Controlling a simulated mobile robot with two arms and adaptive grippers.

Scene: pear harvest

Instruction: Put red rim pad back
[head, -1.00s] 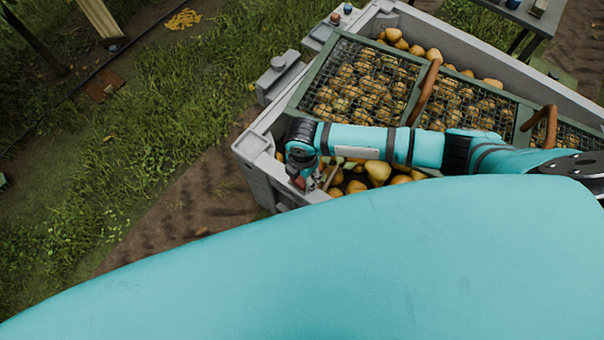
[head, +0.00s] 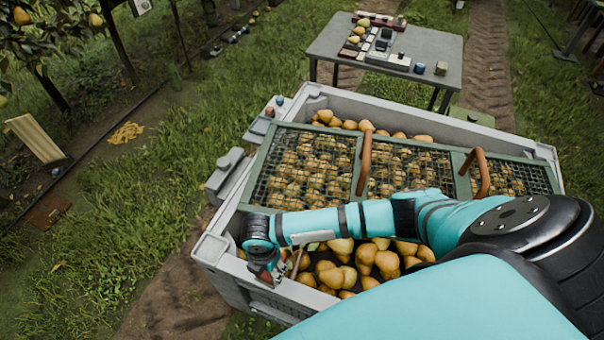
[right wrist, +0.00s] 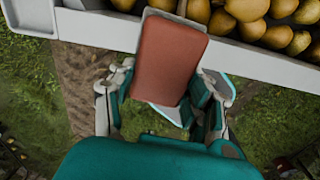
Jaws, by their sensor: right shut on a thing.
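The red pad (right wrist: 170,60) is a flat reddish block with a pale edge. In the right wrist view it is between the fingers of my right gripper (right wrist: 165,95), which is shut on it. The pad's far end overlaps the grey rim of the pear bin (right wrist: 245,58); I cannot tell whether it touches. My left gripper is not in view.
Pears (head: 365,260) fill the open front of the bin. A green-framed mesh lid (head: 250,172) with brown handles covers its back part. A grey table (head: 440,50) with small objects stands behind. Grass (head: 110,220) lies left of the bin.

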